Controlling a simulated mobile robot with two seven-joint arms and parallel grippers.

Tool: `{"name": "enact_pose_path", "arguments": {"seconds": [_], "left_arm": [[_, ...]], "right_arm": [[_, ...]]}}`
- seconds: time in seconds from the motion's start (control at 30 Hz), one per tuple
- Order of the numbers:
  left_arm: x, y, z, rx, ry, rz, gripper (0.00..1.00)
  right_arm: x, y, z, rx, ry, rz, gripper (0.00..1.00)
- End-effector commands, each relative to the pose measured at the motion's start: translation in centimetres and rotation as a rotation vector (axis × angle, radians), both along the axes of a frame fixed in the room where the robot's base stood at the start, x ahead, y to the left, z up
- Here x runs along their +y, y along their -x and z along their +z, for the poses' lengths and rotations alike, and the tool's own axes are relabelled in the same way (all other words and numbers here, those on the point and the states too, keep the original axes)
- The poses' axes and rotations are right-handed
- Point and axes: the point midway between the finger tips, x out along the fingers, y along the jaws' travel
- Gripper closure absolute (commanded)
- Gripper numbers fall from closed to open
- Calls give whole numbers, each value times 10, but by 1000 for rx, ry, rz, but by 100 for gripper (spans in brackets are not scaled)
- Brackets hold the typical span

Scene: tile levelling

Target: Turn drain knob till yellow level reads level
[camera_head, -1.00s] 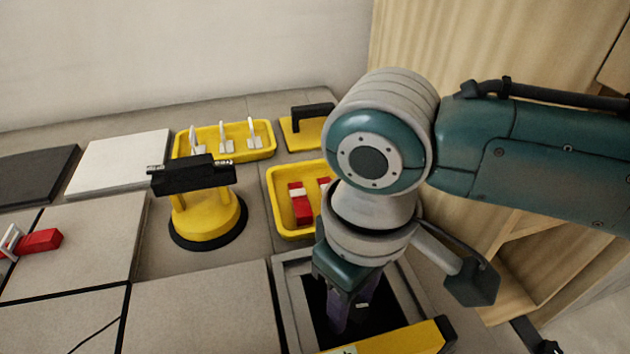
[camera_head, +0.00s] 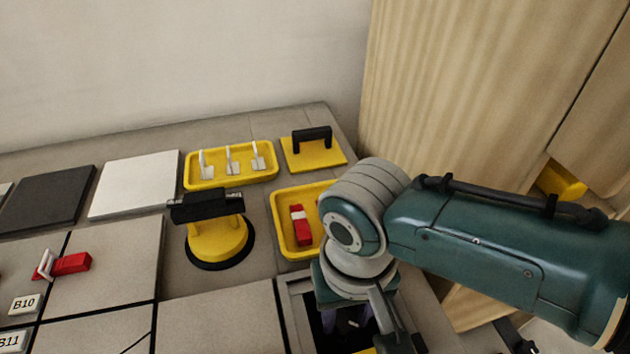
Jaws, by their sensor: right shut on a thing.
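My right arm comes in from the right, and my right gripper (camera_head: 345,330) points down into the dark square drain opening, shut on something. The drain's grey frame (camera_head: 292,310) shows around the left side of the opening. The knob is hidden under the gripper and wrist. Only a thin sliver of the yellow level (camera_head: 366,351) shows at the bottom edge, so I cannot read its bubble. My left gripper is not in view.
A yellow suction lifter (camera_head: 217,240) stands left of the drain. A yellow tray (camera_head: 280,226) with red wedges lies behind the drain, another (camera_head: 232,180) holds white clips. A yellow float (camera_head: 313,153) lies behind. A wooden cabinet (camera_head: 470,110) stands at right.

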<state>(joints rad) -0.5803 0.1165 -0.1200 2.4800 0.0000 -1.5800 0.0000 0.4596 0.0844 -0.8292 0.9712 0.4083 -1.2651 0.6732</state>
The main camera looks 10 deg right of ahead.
Motion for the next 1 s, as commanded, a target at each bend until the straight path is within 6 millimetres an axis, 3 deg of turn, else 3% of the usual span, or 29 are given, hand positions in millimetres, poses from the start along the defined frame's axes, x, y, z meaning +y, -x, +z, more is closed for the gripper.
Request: {"name": "enact_pose_path", "arguments": {"seconds": [0.4,1.0], "left_arm": [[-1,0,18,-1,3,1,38],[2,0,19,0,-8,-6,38]], "right_arm": [[0,0,1,2,-1,-254,100],[0,0,0,-1,0,-315,100]]}}
